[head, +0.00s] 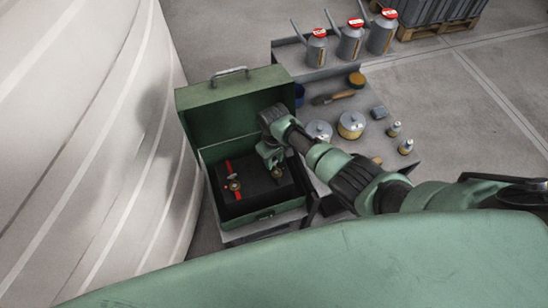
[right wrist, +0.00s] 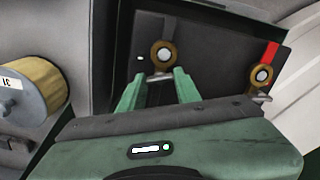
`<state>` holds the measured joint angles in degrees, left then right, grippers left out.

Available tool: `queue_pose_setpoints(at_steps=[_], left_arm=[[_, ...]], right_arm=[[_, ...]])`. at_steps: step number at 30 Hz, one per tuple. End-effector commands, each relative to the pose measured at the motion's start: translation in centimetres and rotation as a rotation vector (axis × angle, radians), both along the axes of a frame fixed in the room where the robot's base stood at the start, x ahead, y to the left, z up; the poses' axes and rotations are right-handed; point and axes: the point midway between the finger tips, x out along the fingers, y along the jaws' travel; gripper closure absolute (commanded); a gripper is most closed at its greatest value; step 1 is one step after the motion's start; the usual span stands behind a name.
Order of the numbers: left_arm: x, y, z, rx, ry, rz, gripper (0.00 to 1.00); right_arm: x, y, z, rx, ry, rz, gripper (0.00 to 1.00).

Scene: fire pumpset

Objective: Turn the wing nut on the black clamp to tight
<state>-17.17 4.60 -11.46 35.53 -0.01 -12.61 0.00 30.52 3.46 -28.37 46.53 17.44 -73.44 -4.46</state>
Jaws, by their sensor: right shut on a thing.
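An open green toolbox (head: 215,172) holds a dark insert (head: 257,188). On it, a red clamp (head: 229,168) with a brass fitting lies left of my right gripper (head: 273,172). In the right wrist view, my right gripper (right wrist: 160,82) points at a brass, ring-shaped fitting (right wrist: 163,54) with a pale wing nut (right wrist: 160,76) at its near side. The fingertips are shut on this wing nut. The black clamp's band blends into the dark insert and is hard to make out. The red clamp (right wrist: 272,52) is at the right there. My left gripper is not in view.
The toolbox's raised lid (head: 233,100) stands behind my right gripper. A grey bench (head: 400,125) at the right bears tins, a brush (head: 333,98) and small bottles. Oil cans (head: 350,42) stand farther back. A large pale curved wall (head: 90,130) fills the left.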

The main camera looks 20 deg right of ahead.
Motion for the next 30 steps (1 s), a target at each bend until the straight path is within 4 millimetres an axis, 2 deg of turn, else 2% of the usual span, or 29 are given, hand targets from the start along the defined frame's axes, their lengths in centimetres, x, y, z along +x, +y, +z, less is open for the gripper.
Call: queue_pose_setpoints(at_steps=[12, 28, 29, 30], left_arm=[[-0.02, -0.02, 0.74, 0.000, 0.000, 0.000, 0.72], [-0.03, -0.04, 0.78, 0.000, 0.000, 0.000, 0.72], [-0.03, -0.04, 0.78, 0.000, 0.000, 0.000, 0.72], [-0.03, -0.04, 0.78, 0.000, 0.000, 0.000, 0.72]], right_arm=[[0.10, 0.03, 0.11, 0.001, -0.002, -0.178, 1.00], [0.14, 0.01, 0.08, 0.000, -0.003, -0.199, 1.00], [0.14, 0.01, 0.08, 0.000, -0.003, -0.199, 0.62], [0.14, 0.01, 0.09, 0.000, -0.003, -0.199, 0.51]])
